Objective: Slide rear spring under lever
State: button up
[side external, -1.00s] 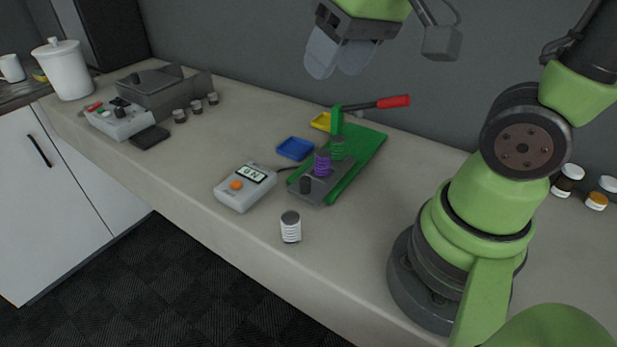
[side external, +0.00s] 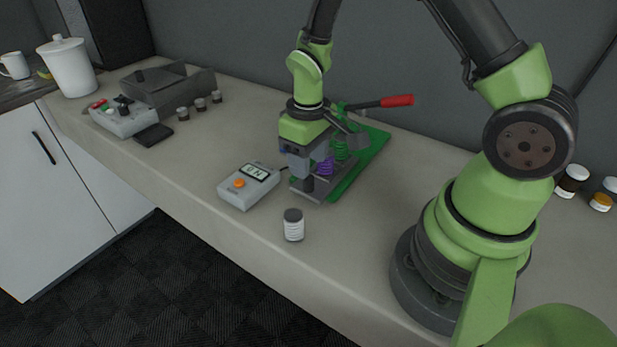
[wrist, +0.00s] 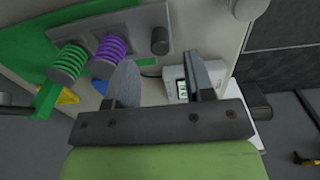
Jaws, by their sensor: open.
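A green coil spring (side external: 341,151) and a purple coil spring (side external: 325,167) stand on a grey plate (side external: 326,189) over a green base (side external: 368,158). The green one is farther back in the side view. In the wrist view, the green spring (wrist: 68,62) and purple spring (wrist: 108,56) lie left of my gripper (wrist: 159,66). A lever with a red handle (side external: 397,100) extends right behind them. In the side view my gripper (side external: 304,178) points down beside the plate's near left end. It is open, and I see no spring between its fingers.
A grey meter (side external: 248,187) sits left of the plate, and a dark-capped jar (side external: 293,226) stands in front. A dark peg (wrist: 160,40) rises from the plate near the purple spring. A yellow piece (wrist: 68,97) shows in the wrist view. Bench right of the jar is clear.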

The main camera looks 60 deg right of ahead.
notch_tip(320, 180, down, 5)
dwell(0.3)
